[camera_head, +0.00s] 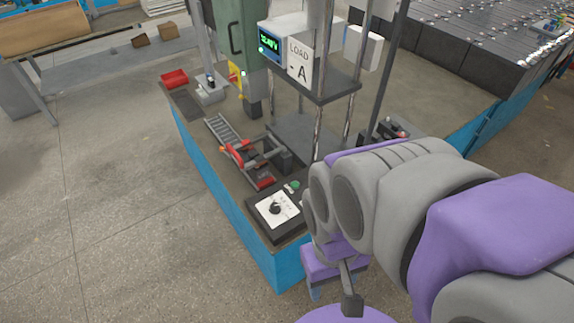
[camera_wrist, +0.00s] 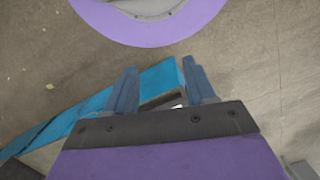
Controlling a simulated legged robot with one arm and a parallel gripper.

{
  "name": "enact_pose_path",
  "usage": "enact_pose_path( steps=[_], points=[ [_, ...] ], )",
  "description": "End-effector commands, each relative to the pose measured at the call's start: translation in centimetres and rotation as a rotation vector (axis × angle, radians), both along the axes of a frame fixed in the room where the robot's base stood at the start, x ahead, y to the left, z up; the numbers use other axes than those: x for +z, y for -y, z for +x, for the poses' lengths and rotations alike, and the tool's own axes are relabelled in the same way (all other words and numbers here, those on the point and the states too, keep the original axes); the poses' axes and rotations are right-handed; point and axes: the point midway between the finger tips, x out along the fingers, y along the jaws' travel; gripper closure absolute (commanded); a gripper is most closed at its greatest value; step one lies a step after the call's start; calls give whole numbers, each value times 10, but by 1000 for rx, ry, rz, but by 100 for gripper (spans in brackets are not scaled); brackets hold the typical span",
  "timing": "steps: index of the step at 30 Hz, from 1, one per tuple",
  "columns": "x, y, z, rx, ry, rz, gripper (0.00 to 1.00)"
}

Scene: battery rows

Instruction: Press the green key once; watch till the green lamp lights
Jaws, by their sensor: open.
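A small green round part (camera_head: 294,185) sits at the back edge of a dark control box with a white dial plate (camera_head: 275,209), at the near corner of the blue-sided bench (camera_head: 262,262). It looks like the green key, but is too small to be sure. I cannot pick out a separate green lamp or tell whether one is lit. My gripper (camera_head: 318,291) hangs to the right of the bench corner, apart from the box. In the wrist view, my gripper (camera_wrist: 162,84) is open with nothing between its blue fingers; the bench edge shows beyond them.
A meter with a green lit display (camera_head: 269,43) and a "LOAD -A" sign (camera_head: 300,62) stand above the bench. A red-handled fixture (camera_head: 250,160) and upright posts stand behind the dial box. Floor at the left is clear. Battery rows (camera_head: 490,35) fill the back right.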

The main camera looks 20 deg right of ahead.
Motion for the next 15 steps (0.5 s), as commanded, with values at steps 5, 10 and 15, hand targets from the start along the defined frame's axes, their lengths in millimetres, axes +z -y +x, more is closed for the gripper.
enact_pose_path(
  steps=[5, 10, 15],
  points=[
    [0, 0, 0, 0, 0, 0, 63],
    [0, 0, 0, 0, 0, 0, 79],
    [0, 0, 0, 0, 0, 0, 95]
  ],
)
